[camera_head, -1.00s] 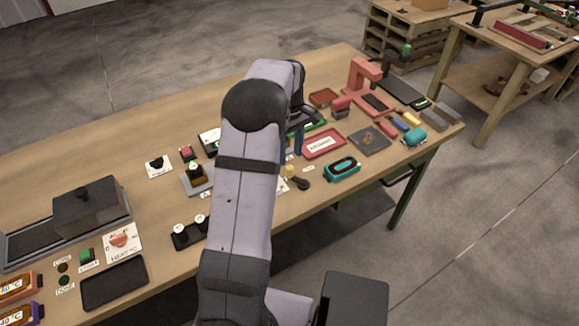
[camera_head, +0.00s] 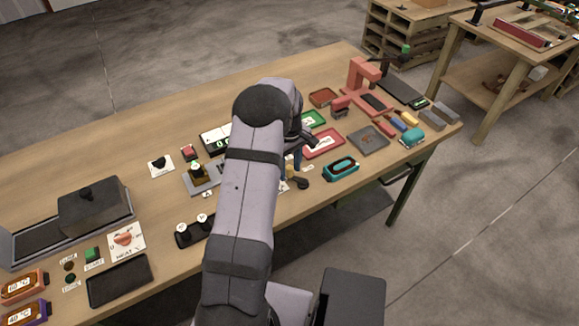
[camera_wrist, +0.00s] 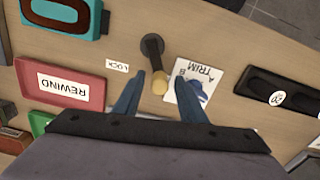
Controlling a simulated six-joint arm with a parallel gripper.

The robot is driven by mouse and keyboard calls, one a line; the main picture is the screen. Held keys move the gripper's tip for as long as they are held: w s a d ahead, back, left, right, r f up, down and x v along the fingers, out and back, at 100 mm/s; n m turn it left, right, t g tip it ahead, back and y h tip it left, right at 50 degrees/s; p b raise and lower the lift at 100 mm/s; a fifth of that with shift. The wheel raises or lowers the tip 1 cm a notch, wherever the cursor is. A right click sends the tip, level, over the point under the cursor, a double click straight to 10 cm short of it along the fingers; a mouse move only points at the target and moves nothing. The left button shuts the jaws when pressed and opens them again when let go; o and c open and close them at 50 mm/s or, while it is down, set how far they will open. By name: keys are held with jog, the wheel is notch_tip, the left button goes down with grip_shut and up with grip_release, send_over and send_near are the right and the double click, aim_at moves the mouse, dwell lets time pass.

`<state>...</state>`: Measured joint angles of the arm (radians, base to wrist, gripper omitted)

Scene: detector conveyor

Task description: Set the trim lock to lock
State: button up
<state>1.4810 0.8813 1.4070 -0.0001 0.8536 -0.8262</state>
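The trim lock is a small lever with a dark round pivot (camera_wrist: 152,44) and a tan knob (camera_wrist: 160,86) at its free end. In the wrist view the lever points down toward my gripper, and a LOCK label (camera_wrist: 117,67) lies left of it. In the head view the dark pivot (camera_head: 301,183) shows and my arm partly hides the area.
A red REWIND tray (camera_wrist: 62,85) and a teal-framed item (camera_wrist: 62,18) lie left of the lever in the wrist view. A black knob panel (camera_wrist: 280,92) lies to the right. The table edge is close behind the pivot there.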

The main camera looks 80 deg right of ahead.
grip_shut()
jog(key=shift+d, duration=0.1)
jog(key=shift+s+d+m+b, duration=0.1)
jog(key=shift+d+m+b, duration=0.15)
jog(key=shift+m, duration=0.4)
jog(key=shift+s+d+m+b, duration=0.1)
jog(key=shift+d+m+b, duration=0.15)
jog(key=shift+m, duration=0.4)
jog(key=m, duration=0.1)
jog(key=d+m, duration=0.1)
jog(key=shift+s+m, duration=0.35)
jog(key=shift+m, duration=0.05)
jog(key=m, duration=0.1)
jog(key=s+d+m+b, duration=0.1)
jog(key=m, duration=0.1)
jog(key=shift+s+d+r+m, duration=0.15)
jog(key=shift+s+m, duration=0.25)
jog(key=shift+m, duration=0.55)
jog(key=shift+s+d+f+m, duration=0.1)
jog(key=shift+s+m, duration=0.25)
jog(key=shift+m, duration=0.6)
